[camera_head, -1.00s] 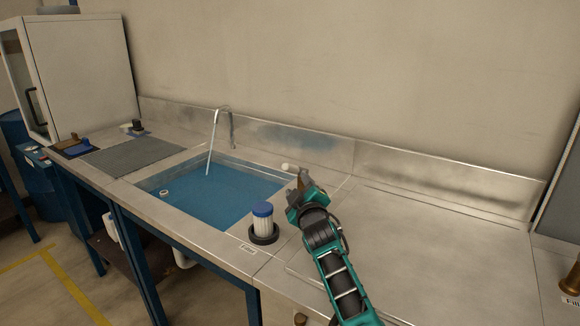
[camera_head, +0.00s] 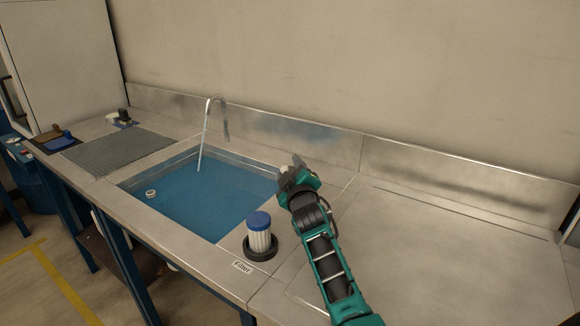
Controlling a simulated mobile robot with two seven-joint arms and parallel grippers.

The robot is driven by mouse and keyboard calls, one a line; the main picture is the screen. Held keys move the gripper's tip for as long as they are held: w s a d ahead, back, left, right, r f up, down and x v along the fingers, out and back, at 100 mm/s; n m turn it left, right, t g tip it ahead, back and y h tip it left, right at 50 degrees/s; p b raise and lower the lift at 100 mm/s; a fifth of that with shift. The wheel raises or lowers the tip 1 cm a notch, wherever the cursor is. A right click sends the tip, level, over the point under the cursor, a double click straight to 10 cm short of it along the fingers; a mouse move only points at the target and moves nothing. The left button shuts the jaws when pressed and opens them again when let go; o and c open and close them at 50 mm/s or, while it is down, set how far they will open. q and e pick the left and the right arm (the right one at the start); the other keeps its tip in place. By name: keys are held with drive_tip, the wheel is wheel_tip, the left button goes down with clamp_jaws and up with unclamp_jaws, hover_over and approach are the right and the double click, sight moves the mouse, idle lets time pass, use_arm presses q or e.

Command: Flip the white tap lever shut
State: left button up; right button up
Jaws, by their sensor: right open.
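The silver tap (camera_head: 216,101) stands at the back of the sink (camera_head: 240,215), and a thin stream of water (camera_head: 203,145) falls from it into blue water. The white tap lever (camera_head: 284,169) shows only in small part at the sink's back right corner, largely covered by my right gripper. My right gripper (camera_head: 293,170) is open at the lever, with a finger showing just behind it. I cannot tell whether it touches the lever. My left gripper is not in view.
A blue-capped filter (camera_head: 259,234) stands in a dark ring at the sink's front right corner. A grey mat (camera_head: 118,150) and small tools lie left of the sink. The steel worktop (camera_head: 440,250) at right is clear. A back ledge runs along the wall.

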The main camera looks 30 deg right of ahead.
drive_tip(key=shift+r, duration=0.1)
drive_tip(key=shift+c, duration=0.4)
clamp_jaws()
